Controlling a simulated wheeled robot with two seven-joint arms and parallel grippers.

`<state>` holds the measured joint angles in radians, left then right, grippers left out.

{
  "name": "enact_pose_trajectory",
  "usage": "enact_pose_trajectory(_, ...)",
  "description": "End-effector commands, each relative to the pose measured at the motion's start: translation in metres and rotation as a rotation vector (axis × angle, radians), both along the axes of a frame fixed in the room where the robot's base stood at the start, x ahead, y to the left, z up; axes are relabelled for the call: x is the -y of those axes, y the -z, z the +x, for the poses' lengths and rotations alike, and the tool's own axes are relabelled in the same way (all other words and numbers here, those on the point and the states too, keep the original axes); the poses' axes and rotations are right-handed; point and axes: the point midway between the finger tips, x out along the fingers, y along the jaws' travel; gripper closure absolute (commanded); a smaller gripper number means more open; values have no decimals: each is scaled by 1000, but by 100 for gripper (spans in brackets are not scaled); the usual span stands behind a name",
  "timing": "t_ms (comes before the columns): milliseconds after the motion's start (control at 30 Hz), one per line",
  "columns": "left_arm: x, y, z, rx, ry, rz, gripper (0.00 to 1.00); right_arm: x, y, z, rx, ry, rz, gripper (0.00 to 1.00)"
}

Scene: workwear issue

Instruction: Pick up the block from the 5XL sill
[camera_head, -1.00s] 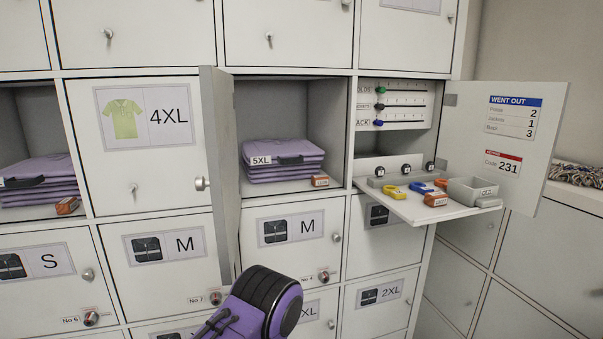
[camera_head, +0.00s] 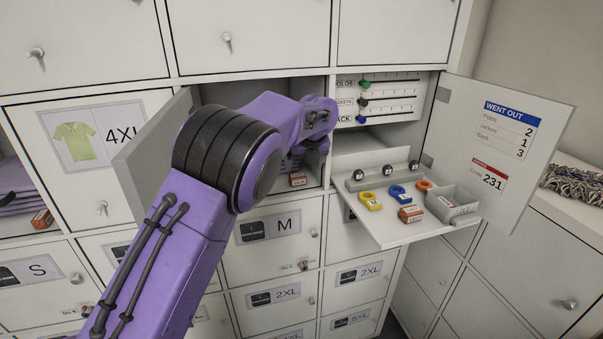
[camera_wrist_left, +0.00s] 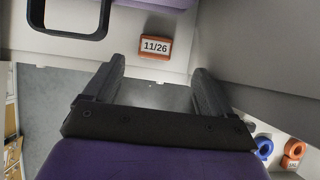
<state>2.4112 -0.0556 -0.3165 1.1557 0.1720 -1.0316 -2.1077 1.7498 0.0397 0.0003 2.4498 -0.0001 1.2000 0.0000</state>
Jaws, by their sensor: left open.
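The block (camera_head: 298,180) is small and orange with a white label, on the front sill of the open 5XL compartment. In the left wrist view the block (camera_wrist_left: 155,47) reads 11/26 and lies just beyond my fingertips, roughly centred between them and not gripped. My left gripper (camera_wrist_left: 158,72) is open and empty in that view. In the head view my left arm reaches in front of the compartment and hides most of it, with the gripper (camera_head: 311,158) partly hidden near the sill. My right gripper is not in view.
An open door (camera_head: 150,140) stands left of the compartment. On the right, a fold-down shelf (camera_head: 385,232) holds yellow, blue and orange tags, another orange block (camera_head: 411,214) and a grey tray (camera_head: 452,204). A grey wall (camera_wrist_left: 265,50) flanks the sill in the wrist view.

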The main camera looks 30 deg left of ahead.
Motion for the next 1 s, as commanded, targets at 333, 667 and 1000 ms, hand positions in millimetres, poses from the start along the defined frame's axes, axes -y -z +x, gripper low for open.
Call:
enact_pose_trajectory(333, -23, 46, 16, -6, -5, 0, 17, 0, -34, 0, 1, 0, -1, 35)
enact_pose_trajectory(667, -26, 59, 20, -3, -4, -2, 24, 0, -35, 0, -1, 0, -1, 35)
enact_pose_trajectory(1000, -26, 59, 20, -4, -5, -2, 77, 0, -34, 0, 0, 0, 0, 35)
